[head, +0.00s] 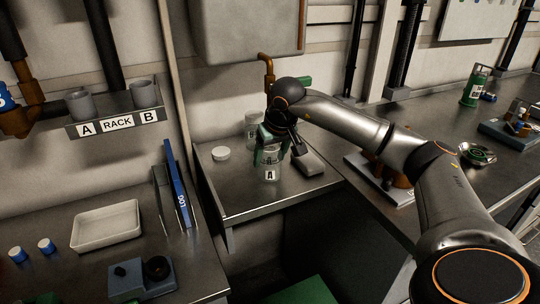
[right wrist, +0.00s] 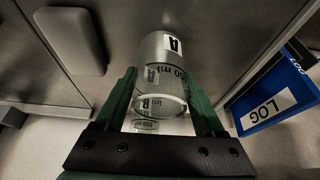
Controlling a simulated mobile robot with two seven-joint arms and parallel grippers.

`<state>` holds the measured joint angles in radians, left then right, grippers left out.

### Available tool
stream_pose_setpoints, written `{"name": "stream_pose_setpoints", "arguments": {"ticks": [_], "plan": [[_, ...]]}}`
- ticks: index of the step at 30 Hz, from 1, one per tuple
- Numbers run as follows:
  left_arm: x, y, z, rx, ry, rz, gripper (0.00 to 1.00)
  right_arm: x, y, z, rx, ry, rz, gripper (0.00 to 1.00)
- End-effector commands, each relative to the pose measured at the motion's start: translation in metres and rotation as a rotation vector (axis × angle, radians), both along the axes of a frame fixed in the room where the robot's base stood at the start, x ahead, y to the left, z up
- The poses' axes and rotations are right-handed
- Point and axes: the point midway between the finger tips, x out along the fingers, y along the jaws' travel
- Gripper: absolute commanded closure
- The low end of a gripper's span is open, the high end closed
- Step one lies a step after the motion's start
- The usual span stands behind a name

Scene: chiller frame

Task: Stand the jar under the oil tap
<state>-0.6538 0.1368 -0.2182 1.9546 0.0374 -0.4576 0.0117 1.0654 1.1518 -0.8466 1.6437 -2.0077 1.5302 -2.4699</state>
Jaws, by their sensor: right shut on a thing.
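My right gripper (head: 271,152) is shut on a clear glass jar labelled A (head: 270,172); its green fingers are on either side of the glass. In the right wrist view, jar A (right wrist: 172,48) shows between the fingers (right wrist: 162,108). The jar looks upright over the small steel counter; whether its base touches is unclear. The brass oil tap (head: 266,66) comes down from the tank above; my wrist hides its lower end. My left gripper is out of view.
A blue LOG binder (head: 178,185) stands at the left counter. The counter's front left part is clear.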

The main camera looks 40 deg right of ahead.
Motion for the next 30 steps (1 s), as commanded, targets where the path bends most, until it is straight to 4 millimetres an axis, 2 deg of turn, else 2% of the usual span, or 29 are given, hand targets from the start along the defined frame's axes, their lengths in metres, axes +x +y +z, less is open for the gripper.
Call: {"name": "stream_pose_setpoints", "arguments": {"ticks": [1, 9, 17, 23, 30], "plan": [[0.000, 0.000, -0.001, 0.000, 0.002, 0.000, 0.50, 0.000, 0.000, -0.002, -0.001, 0.001, 0.000, 0.28], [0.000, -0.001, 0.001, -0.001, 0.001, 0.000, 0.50, 0.000, 0.000, -0.001, -0.001, 0.001, 0.000, 0.00], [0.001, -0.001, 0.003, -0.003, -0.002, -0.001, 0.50, 0.000, 0.000, 0.001, 0.000, 0.000, 0.000, 0.00], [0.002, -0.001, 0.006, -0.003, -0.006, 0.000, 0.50, -0.008, 0.002, 0.026, -0.001, -0.003, 0.000, 0.00], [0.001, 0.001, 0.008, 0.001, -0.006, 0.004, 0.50, -0.027, 0.009, 0.075, 0.000, -0.004, 0.000, 0.00]]}}
